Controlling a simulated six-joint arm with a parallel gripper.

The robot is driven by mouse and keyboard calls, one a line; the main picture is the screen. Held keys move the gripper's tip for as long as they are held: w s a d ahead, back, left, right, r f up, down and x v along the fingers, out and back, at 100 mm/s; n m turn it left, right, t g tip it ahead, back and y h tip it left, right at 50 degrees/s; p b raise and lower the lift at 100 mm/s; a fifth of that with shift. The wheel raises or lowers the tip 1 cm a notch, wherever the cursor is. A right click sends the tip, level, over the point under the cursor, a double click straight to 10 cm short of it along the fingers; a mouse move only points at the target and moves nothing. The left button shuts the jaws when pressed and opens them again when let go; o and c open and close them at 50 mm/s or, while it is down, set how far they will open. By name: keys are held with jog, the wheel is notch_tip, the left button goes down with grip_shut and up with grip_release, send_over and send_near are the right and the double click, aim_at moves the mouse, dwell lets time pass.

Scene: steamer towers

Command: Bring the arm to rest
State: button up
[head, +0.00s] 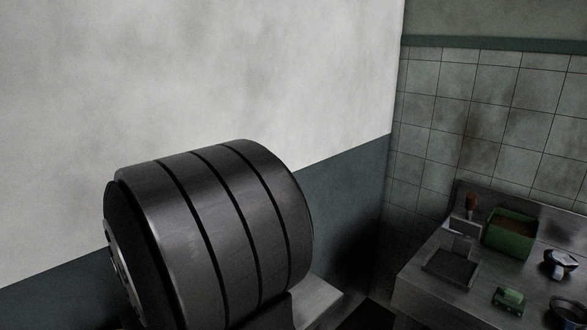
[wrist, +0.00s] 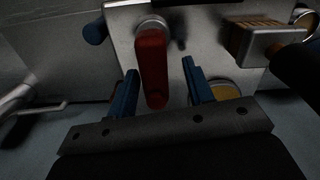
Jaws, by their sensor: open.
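In the wrist view my gripper (wrist: 160,66) shows two blue fingers, spread apart. A red elongated piece (wrist: 151,65) with a rounded top shows in the gap between the fingers. Its lower end reaches down toward the palm in the picture. I cannot tell how far it is from the fingers, but neither finger is seen pressed against it. My gripper does not show in the head view.
The wrist view shows a pale metal surface (wrist: 200,20), a blue knob (wrist: 96,31), a metal holder with a brown block (wrist: 262,38) and a yellowish round thing (wrist: 224,91). In the head view a steel counter (head: 415,289) bears a green bin (head: 509,240) and a dark tray (head: 449,269).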

jog(key=shift+s+n, duration=0.15)
jog(key=shift+n, duration=0.35)
jog(key=shift+a, duration=0.1)
dwell(0.6)
jog(key=o, duration=0.7)
jog(key=shift+a+r+n, duration=0.1)
jog(key=shift+r+n, duration=0.15)
jog(key=shift+n, duration=0.05)
jog(key=shift+c, duration=0.2)
jog(key=o, duration=0.5)
jog(key=r+n, duration=0.1)
jog(key=a+r+n, duration=0.1)
jog(key=r+n, duration=0.1)
jog(key=a+r+n, duration=0.1)
jog(key=r, duration=0.1)
jog(key=shift+a+n, duration=0.1)
jog(key=shift+n, duration=0.2)
notch_tip(320, 180, up, 10)
jog(key=s+a+n, duration=0.2)
jog(key=a+n, duration=0.1)
jog(key=n, duration=0.7)
notch_tip(320, 180, down, 9)
jog(key=shift+w+d+f, duration=0.15)
jog(key=shift+w+f, duration=0.05)
